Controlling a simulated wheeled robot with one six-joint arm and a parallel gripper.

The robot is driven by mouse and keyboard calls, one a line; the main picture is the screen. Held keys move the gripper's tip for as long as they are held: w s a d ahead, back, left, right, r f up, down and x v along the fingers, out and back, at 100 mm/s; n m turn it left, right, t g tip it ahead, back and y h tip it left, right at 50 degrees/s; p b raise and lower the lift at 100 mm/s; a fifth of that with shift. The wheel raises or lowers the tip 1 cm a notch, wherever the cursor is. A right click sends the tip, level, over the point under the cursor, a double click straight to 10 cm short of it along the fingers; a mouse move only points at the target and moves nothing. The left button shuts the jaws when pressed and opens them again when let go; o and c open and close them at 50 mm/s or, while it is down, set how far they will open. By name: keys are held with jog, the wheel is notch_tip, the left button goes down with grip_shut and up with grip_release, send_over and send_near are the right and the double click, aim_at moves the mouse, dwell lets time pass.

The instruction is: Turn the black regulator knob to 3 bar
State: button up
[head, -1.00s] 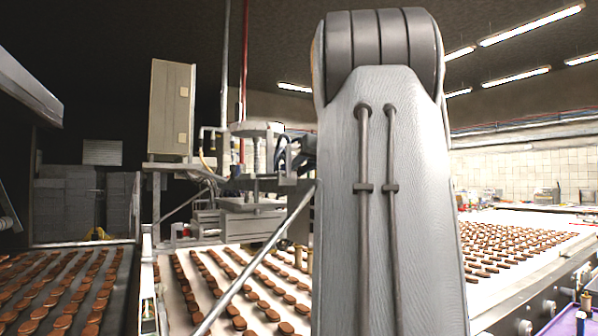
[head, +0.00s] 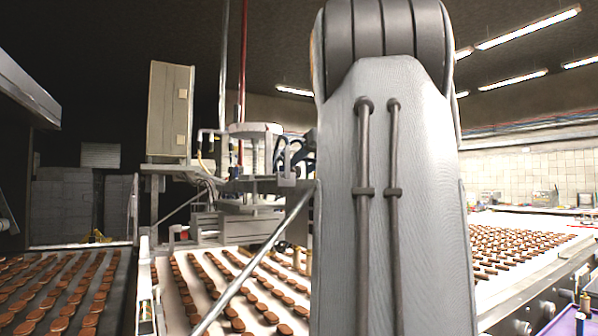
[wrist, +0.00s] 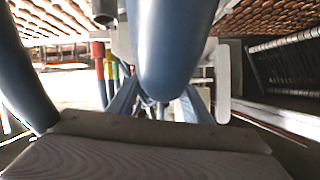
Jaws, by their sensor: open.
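I cannot make out the black regulator knob in either view. In the head view my own arm hides the middle of the scene, and my gripper is out of sight behind it. In the wrist view the grey ridged front part of my gripper (wrist: 160,132) fills the bottom edge; it is open, and I see nothing held in it. Thick blue-grey hoses (wrist: 168,45) cross close in front of the wrist camera and hide much of what lies beyond.
A filling machine (head: 255,140) with hoses and a beige cabinet (head: 170,110) stands behind the belts. Biscuit rows lie on a dark belt (head: 60,290) at left and on white belts. Coloured pipes (wrist: 108,75) stand left of the hoses in the wrist view.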

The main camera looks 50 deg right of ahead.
jog(key=shift+b+v, duration=0.4)
jog(key=shift+v, duration=2)
